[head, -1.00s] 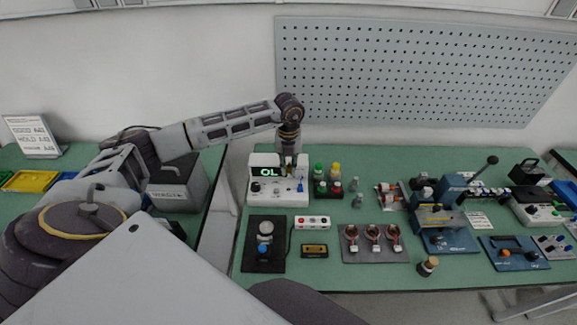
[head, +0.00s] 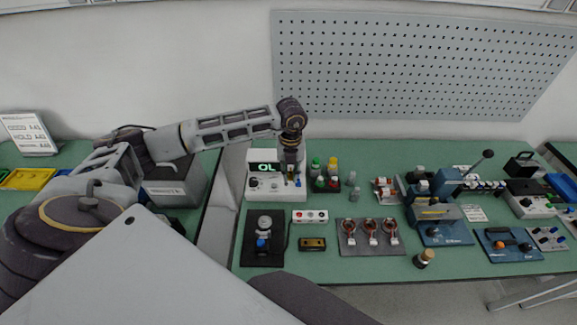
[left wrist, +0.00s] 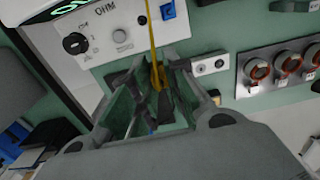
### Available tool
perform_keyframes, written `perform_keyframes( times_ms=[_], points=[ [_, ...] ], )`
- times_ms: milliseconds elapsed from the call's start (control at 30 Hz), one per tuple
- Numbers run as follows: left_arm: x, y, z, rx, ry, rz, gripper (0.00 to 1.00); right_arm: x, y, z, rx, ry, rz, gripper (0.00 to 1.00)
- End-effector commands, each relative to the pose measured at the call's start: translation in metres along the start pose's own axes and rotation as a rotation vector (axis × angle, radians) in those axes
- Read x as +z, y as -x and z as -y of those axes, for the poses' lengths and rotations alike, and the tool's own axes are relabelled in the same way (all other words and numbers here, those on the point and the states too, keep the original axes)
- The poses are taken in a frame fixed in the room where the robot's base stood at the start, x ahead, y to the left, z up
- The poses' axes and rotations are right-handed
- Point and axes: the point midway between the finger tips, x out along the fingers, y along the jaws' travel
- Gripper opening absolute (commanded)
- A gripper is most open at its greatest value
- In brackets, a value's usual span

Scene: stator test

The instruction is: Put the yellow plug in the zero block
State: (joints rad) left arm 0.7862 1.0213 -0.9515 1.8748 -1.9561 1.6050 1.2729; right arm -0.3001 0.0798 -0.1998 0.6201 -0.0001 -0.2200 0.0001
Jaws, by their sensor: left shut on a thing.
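My left gripper (head: 292,174) is in front of the white ohm meter (head: 258,190), whose display reads OL. In the left wrist view the fingers (left wrist: 158,85) are shut on the yellow plug (left wrist: 158,72). A yellow lead (left wrist: 152,35) runs from it past the meter panel (left wrist: 105,35). The plug's tip is hidden between the fingers. A small white block with round sockets (head: 310,216), which looks like the zero block, lies in front of the meter. It also shows to the right of the fingers in the wrist view (left wrist: 210,66). The gripper is apart from it. My right gripper is out of view.
A dark plate with a knob (head: 262,250) and a black-and-yellow box (head: 313,244) lie near the front. A grey plate with copper rings (head: 371,252) is to the right. Coloured bottles (head: 325,175) stand beside the meter. A blue press (head: 440,215) is further right.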

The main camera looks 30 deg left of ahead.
Motion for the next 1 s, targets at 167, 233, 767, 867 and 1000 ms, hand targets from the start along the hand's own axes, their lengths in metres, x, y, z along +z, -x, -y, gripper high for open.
perform_keyframes(
  times_ms=[167,233,767,867,1000],
  points=[
    [-0.017,0.000,0.004,0.001,-0.003,-0.001,0.00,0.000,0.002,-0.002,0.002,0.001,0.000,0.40],
    [-0.022,0.000,0.006,0.001,-0.002,0.000,0.00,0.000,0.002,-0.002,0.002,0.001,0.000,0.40],
    [-0.068,0.000,0.019,-0.001,-0.003,0.000,0.00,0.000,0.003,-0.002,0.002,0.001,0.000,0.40],
    [-0.077,0.000,0.022,0.000,-0.002,0.000,0.00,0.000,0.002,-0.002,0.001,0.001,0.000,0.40],
    [-0.089,0.000,0.025,0.000,-0.002,0.000,0.00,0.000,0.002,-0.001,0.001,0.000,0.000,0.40]
  ],
)
